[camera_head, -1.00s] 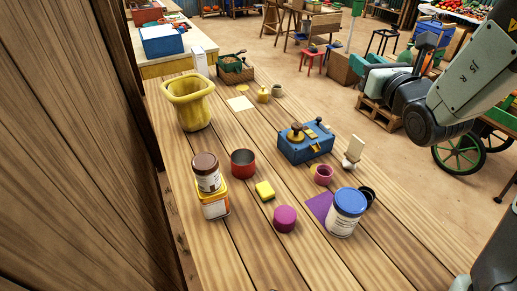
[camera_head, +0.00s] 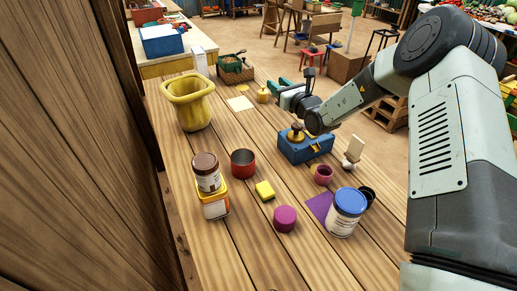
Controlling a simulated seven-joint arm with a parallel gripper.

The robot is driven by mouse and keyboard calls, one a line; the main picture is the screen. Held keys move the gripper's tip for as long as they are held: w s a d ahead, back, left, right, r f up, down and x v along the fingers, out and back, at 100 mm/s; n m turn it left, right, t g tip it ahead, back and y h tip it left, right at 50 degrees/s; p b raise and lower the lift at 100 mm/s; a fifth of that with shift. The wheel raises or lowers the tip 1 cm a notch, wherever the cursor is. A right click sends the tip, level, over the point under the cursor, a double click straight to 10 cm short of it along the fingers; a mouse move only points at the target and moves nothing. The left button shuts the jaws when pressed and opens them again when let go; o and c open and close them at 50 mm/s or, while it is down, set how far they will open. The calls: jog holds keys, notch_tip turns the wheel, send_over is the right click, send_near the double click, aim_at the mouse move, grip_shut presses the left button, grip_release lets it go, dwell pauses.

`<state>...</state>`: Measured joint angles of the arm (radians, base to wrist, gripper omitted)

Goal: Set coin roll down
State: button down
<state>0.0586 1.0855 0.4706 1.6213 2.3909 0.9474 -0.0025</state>
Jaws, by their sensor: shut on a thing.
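My gripper (camera_head: 275,88) reaches in from the right over the far part of the wooden table, behind the blue box (camera_head: 305,148). Its teal fingers point left, near the small yellow pot (camera_head: 262,95). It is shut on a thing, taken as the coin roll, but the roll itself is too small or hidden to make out. I cannot tell its tilt or whether it touches the table.
Nearer are a red cup (camera_head: 243,163), stacked jars (camera_head: 207,175), yellow block (camera_head: 265,191), magenta cylinder (camera_head: 285,218) and blue-lidded tub (camera_head: 345,212).

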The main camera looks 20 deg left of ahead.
jog(key=a+f, duration=0.2)
jog(key=f, duration=0.3)
jog(key=a+f, duration=0.3)
jog(key=f, duration=0.3)
jog(key=a+f, duration=0.3)
jog(key=f, duration=0.3)
jog(key=shift+w+f, duration=0.15)
jog(key=shift+f, duration=0.05)
jog(key=shift+d+f, duration=0.1)
jog(key=shift+f, duration=2)
jog(key=shift+f, duration=0.15)
jog(key=c, duration=0.7)
grip_release()
jog(key=shift+c, duration=0.2)
jog(key=v, duration=0.7)
jog(key=shift+d, duration=0.25)
